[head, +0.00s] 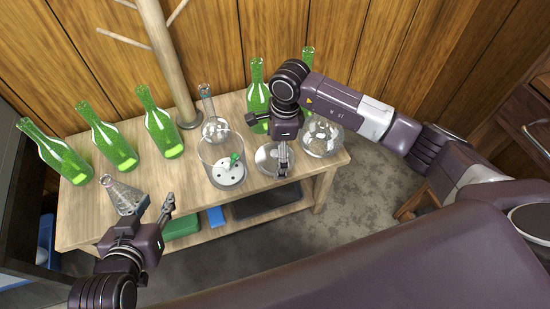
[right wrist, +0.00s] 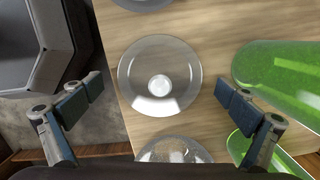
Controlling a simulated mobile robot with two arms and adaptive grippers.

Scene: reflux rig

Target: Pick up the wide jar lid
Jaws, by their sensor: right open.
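The wide jar lid (head: 266,161) is a clear round glass disc lying on the wooden table near its front edge. In the right wrist view the lid (right wrist: 160,108) shows whole, with a pale round knob at its middle. My right gripper (head: 283,163) is above it, partly covering it in the head view. In the right wrist view my right gripper (right wrist: 162,92) is open, with one finger on either side of the lid and nothing held. My left gripper (head: 155,206) is open at the table's front left, beside a conical flask (head: 122,194).
A wide glass jar (head: 222,172) with a green piece inside stands left of the lid. A round glass vessel (head: 321,138) stands close on its right. Green bottles (head: 258,98) line the back.

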